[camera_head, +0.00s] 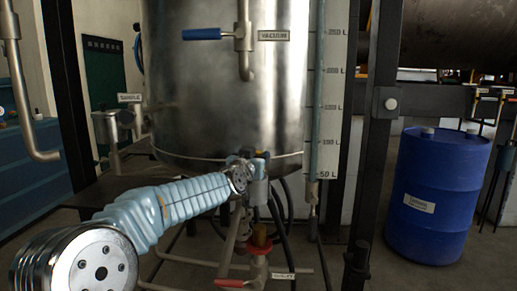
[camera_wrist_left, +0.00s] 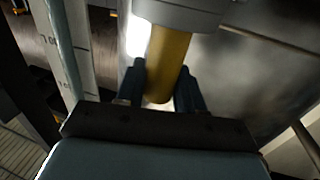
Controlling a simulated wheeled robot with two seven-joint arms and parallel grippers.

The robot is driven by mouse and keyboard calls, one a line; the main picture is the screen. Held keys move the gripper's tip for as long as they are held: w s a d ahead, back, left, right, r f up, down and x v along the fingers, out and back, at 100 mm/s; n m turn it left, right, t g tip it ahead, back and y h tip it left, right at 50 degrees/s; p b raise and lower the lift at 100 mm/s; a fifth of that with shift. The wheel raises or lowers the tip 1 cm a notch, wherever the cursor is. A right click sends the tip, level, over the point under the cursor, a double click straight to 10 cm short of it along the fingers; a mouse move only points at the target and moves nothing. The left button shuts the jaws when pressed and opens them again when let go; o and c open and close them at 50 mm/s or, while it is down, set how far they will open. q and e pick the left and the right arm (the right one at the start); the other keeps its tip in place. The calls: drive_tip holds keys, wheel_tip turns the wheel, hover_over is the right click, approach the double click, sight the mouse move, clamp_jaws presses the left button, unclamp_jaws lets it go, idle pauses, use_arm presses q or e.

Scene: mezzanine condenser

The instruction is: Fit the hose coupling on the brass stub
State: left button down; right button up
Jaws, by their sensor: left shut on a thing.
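My left gripper (camera_head: 260,158) is in front of the lower edge of the steel tank. In the left wrist view its dark blue fingers (camera_wrist_left: 160,92) stand on both sides of a yellow cylinder with a wide grey collar, which looks like the hose coupling (camera_wrist_left: 170,62). The gripper is shut on it. In the head view a grey body (camera_head: 258,191) shows just below the fingers. Lower down, apart from it, an orange-brass fitting, seemingly the brass stub (camera_head: 262,241), stands above a red-handled valve. My right gripper is not in view.
The steel tank (camera_head: 215,90) fills the middle, with a level scale (camera_head: 334,90) on its right. Dark hoses and pipes crowd the space below. A dark post (camera_head: 374,150) stands right of the scale. A blue drum (camera_head: 437,195) stands farther right.

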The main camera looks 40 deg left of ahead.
sight(256, 188)
use_arm(q)
drive_tip(key=shift+w+d+f, duration=0.1)
drive_tip(key=shift+w+f, duration=0.1)
drive_tip(key=shift+f, duration=0.5)
drive_tip(key=shift+w+f, duration=0.15)
drive_tip(key=shift+f, duration=0.5)
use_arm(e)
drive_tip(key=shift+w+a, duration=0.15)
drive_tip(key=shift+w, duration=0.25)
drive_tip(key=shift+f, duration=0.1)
use_arm(q)
drive_tip(key=shift+b, duration=0.35)
wheel_tip(256, 188, down, 4)
drive_tip(key=b, duration=0.4)
drive_tip(key=shift+f, duration=0.1)
drive_tip(key=shift+f+b, duration=0.8)
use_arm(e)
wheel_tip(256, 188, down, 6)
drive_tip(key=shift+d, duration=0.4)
use_arm(q)
drive_tip(key=shift+s+b, duration=0.1)
drive_tip(key=shift+b, duration=0.25)
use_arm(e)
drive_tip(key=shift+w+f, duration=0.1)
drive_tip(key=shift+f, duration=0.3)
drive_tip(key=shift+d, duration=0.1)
